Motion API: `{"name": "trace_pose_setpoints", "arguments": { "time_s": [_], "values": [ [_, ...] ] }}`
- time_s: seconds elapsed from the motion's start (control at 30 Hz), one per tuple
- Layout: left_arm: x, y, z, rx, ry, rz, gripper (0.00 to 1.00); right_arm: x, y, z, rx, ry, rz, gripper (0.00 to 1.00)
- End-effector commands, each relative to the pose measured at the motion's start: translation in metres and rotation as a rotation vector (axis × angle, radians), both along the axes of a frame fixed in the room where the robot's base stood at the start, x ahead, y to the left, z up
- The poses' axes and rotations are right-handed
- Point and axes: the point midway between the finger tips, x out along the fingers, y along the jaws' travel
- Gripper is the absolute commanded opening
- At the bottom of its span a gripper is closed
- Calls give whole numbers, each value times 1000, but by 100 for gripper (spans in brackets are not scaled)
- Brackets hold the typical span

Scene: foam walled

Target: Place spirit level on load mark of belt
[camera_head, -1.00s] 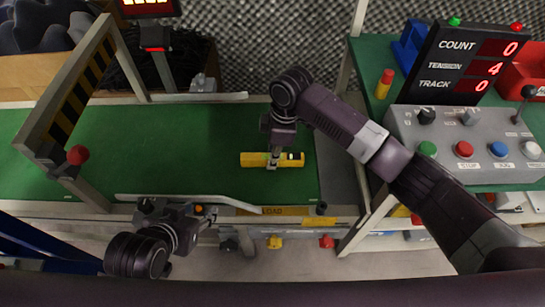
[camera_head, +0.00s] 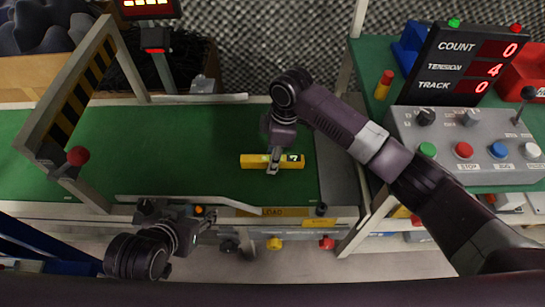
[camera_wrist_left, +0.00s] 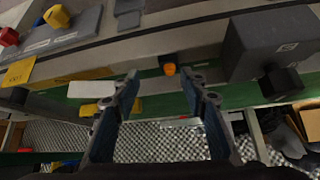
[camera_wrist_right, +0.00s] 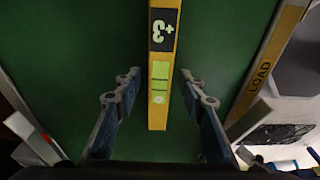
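The yellow spirit level (camera_head: 252,161) lies on the green belt (camera_head: 180,140), with its length running left to right in the head view. It shows a dark display and a pale green vial. In the right wrist view the level (camera_wrist_right: 160,110) passes between the spread fingers of my right gripper (camera_wrist_right: 160,88), with a gap on each side. The right gripper (camera_head: 272,170) is over the level's middle in the head view. The yellow LOAD mark (camera_head: 285,211) is on the belt's front rail, below the level. My left gripper (camera_head: 208,217) is open and empty (camera_wrist_left: 160,88) by the front rail.
A striped gate (camera_head: 78,95) spans the belt on the left. A control panel (camera_head: 470,145) and a display board (camera_head: 465,65) reading 0, 4, 0 stand at the right. A grey guide bar (camera_head: 190,201) lies along the belt's front edge. The belt left of the level is clear.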

Motion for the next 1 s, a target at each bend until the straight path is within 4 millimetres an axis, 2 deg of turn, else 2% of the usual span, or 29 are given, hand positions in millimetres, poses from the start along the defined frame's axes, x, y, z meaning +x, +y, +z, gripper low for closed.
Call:
{"name": "trace_pose_setpoints", "arguments": {
  "time_s": [0.23,0.4,0.5,0.7,1.0],
  "values": [
    [-48,16,-18,43,204,18,40,1,-5,30,0,-2,-1,37],
    [-88,27,-23,75,361,30,40,1,-9,63,1,-3,1,37],
    [-86,26,-16,73,352,28,40,1,-12,85,2,-3,0,37],
    [-85,26,-11,73,350,28,40,1,-16,110,0,-1,-1,37],
    [-85,26,-10,73,349,28,40,0,-18,116,0,0,-1,37]
  ]
}}
